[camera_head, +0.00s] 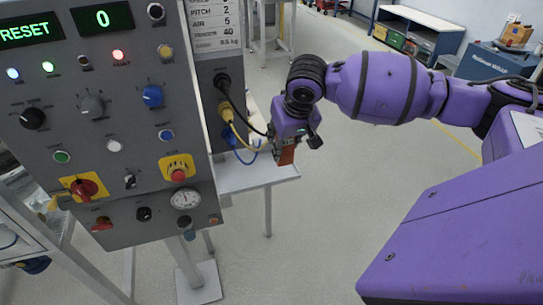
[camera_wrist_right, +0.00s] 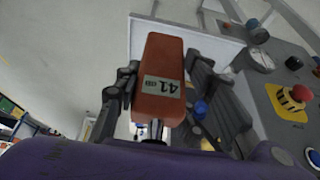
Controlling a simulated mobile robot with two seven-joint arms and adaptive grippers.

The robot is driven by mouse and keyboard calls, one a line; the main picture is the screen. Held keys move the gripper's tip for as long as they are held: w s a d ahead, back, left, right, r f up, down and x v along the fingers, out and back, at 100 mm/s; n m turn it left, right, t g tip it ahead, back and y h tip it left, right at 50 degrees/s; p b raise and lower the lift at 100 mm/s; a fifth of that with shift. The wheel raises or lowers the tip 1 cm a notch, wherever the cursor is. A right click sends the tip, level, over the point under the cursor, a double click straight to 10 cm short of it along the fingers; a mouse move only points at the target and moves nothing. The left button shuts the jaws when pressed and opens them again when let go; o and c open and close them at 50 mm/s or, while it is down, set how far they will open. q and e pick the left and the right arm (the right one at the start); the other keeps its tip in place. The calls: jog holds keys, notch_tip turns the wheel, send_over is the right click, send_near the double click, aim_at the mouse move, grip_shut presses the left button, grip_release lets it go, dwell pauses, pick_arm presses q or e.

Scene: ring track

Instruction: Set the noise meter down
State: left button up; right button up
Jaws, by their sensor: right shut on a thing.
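The noise meter (camera_wrist_right: 161,65) is an orange-red block with a small display reading "41 dB". In the head view the meter (camera_head: 286,155) hangs below my right gripper (camera_head: 292,136). In the right wrist view the fingers of my right gripper (camera_wrist_right: 165,95) are on both sides of the meter, shut on it. The meter's lower end appears over or beside the back right part of the white shelf (camera_head: 258,180); I cannot tell whether they touch. My left gripper is not in view.
A grey control panel (camera_head: 120,150) with knobs and buttons stands left of the shelf. Black, yellow and blue cables (camera_head: 240,139) hang from its side close to my right gripper. Open floor (camera_head: 340,200) lies right of the shelf. A workbench (camera_head: 418,35) stands far back.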

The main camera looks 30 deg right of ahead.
jog(key=w+d+f, duration=0.1)
jog(key=w+f, duration=0.1)
jog(key=f, duration=0.1)
jog(key=w+d+f+b, duration=0.1)
jog(key=w+f, duration=0.2)
jog(key=f, duration=0.1)
jog(key=w+f, duration=0.3)
jog(key=shift+d+f, duration=0.3)
jog(key=shift+d, duration=0.1)
jog(key=shift+f, duration=0.1)
jog(key=o, duration=1.3)
